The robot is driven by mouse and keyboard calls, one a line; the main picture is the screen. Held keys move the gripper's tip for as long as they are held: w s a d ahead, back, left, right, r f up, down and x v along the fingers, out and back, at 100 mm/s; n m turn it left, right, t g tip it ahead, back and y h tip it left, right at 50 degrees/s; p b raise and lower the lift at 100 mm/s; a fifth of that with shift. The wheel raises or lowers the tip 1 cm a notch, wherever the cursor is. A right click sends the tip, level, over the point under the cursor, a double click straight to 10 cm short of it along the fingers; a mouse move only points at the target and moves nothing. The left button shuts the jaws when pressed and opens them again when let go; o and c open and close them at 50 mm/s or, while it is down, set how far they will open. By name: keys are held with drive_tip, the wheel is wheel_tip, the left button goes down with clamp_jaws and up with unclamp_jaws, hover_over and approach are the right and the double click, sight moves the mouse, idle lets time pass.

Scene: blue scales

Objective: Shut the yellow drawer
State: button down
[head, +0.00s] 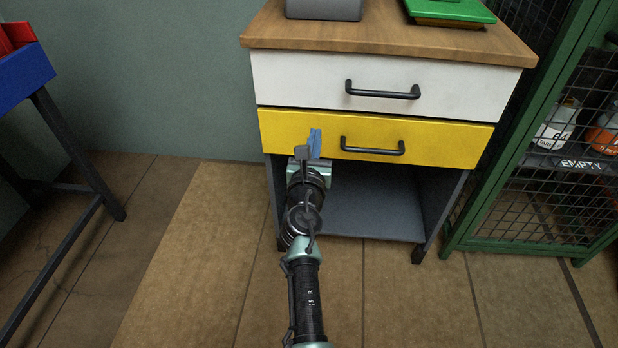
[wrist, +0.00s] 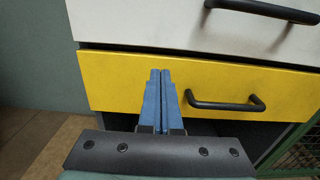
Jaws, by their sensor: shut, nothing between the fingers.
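The yellow drawer (head: 430,142) is the lower of two drawers in a cabinet, with a black bar handle (head: 372,147). In the wrist view, the yellow drawer (wrist: 120,82) has a dark gap along its top edge, under the white drawer. How far it stands out is hard to tell. My gripper (head: 315,143) is shut and empty, in front of the yellow front, left of the handle. In the wrist view its blue fingertips (wrist: 160,76) lie together over the yellow front, beside the handle (wrist: 226,103). Whether they touch it I cannot tell.
A white drawer (head: 300,80) with a black handle is above, under a wooden top (head: 380,40). Below is an open grey shelf space (head: 370,212). A green mesh cage (head: 545,150) stands close at right. A blue bin (head: 22,78) on a dark stand is at left.

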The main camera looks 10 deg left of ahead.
drive_tip(key=s+p, duration=0.3)
drive_tip(key=s, duration=0.5)
drive_tip(key=s+d+r+m+t+h, duration=0.1)
drive_tip(key=d+r+m+t+h, duration=0.15)
drive_tip(key=r+m, duration=0.95)
drive_tip(key=s+d+r+m+t+h, duration=0.1)
drive_tip(key=s+d+r+m+t, duration=0.15)
drive_tip(key=r+m, duration=0.9)
drive_tip(key=s+r+m+t+y, duration=0.15)
drive_tip(key=s+r+m, duration=0.35)
drive_tip(key=r, duration=0.5)
drive_tip(key=s+r+m+t+y+p, duration=0.1)
drive_tip(key=s+r+m+t, duration=0.15)
drive_tip(key=s+r, duration=0.6)
drive_tip(key=s+r+m+t+y, duration=0.1)
drive_tip(key=s+r+m, duration=0.45)
drive_tip(key=r, duration=0.45)
wheel_tip(320, 180, up, 34)
drive_tip(key=p, duration=3.4)
drive_tip(key=shift+w+d+r+g+p, duration=0.15)
drive_tip(key=shift+w+d+g+p, duration=0.05)
drive_tip(key=shift+g+p, duration=0.1)
drive_tip(key=shift+n, duration=0.35)
